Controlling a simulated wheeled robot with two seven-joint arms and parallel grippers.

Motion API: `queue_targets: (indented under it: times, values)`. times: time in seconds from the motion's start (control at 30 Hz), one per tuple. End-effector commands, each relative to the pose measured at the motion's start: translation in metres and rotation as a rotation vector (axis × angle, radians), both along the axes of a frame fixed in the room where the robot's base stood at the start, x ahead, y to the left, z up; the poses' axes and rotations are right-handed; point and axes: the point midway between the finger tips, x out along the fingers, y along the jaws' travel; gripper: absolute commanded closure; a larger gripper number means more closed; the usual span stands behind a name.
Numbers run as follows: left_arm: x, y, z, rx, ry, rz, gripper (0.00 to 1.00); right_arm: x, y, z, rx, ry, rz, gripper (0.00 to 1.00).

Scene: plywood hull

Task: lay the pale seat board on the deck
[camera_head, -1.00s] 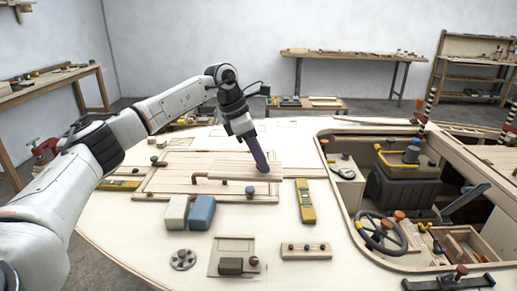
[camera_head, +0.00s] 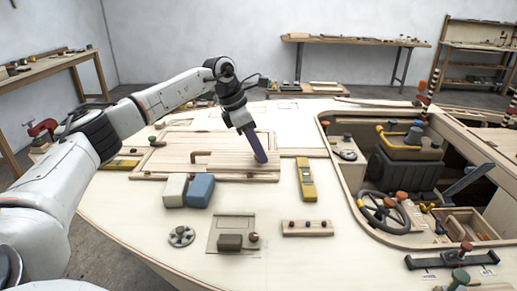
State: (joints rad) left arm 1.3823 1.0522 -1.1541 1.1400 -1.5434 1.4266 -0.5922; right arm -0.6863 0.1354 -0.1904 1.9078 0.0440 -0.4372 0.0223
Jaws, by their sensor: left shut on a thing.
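The pale seat board (camera_head: 232,161) is a thin, light wooden plank over the panelled middle of the deck. My left gripper (camera_head: 261,156) reaches down from the left arm and is shut on the board near its right end. The fingers look dark purple and hide a little of the board. The board looks close to level. I cannot tell whether its underside touches the deck (camera_head: 135,215). My right gripper is out of view.
A pale block and a blue block (camera_head: 200,191) stand just in front of the board. A yellow level (camera_head: 306,180) lies to its right. The cockpit opening with a steering wheel (camera_head: 384,212) is farther right. The deck's front left is clear.

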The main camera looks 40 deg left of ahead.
Motion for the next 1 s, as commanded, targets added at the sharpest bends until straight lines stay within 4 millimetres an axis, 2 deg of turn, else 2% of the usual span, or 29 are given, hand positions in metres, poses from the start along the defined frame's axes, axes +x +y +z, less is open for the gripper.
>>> queue_targets:
  times: [0.03,0.43,1.0]
  values:
    - [0.000,0.000,-0.006,0.000,-0.002,-0.001,1.00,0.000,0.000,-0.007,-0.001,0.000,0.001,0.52]
    - [0.000,0.000,-0.034,0.000,-0.002,-0.001,1.00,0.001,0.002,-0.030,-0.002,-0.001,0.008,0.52]
    - [0.000,0.000,-0.073,0.000,-0.001,-0.001,1.00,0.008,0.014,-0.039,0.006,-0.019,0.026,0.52]
